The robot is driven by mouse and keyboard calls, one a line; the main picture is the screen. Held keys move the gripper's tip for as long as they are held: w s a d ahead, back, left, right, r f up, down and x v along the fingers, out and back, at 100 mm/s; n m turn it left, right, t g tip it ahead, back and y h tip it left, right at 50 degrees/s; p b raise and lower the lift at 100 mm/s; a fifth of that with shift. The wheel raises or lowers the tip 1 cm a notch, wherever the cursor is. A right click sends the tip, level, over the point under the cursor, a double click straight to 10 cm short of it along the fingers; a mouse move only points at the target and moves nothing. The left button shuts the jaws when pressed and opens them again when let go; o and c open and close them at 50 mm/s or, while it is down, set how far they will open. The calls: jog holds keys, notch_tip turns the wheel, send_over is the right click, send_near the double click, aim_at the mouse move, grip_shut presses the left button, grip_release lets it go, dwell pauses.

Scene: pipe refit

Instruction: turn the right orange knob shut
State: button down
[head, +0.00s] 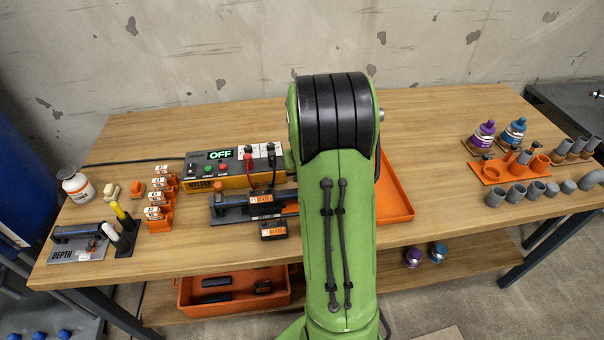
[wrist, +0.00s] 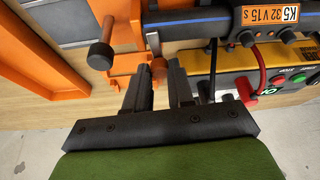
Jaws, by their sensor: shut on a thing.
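My gripper (wrist: 157,77) shows in the wrist view, its two dark fingers on either side of a small orange knob (wrist: 158,67). The fingertips are closed on the knob's sides. The knob sits at the end of an orange clamp fixture (wrist: 122,68), just below a dark pipe with a blue stripe (wrist: 191,28). In the head view my green arm hides my gripper and the knob; the left part of the dark pipe assembly (head: 228,204) shows beside the arm.
A dark round-ended handle (wrist: 101,56) stands close left of my fingers. A labelled black unit (wrist: 275,20) and the welder box (wrist: 290,88) with red and black cables lie close on the right. An orange tray (head: 397,205) lies right of my arm.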

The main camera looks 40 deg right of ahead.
jog(key=shift+m, duration=0.6)
jog(key=c, duration=1)
grip_release()
jog(key=shift+a+r, duration=0.1)
jog(key=p+v, duration=0.2)
jog(key=v, duration=0.5)
jog(key=p+v, duration=0.2)
jog(key=v, duration=0.6)
jog(key=shift+w+a+r, duration=0.1)
jog(key=shift+a+r, duration=0.2)
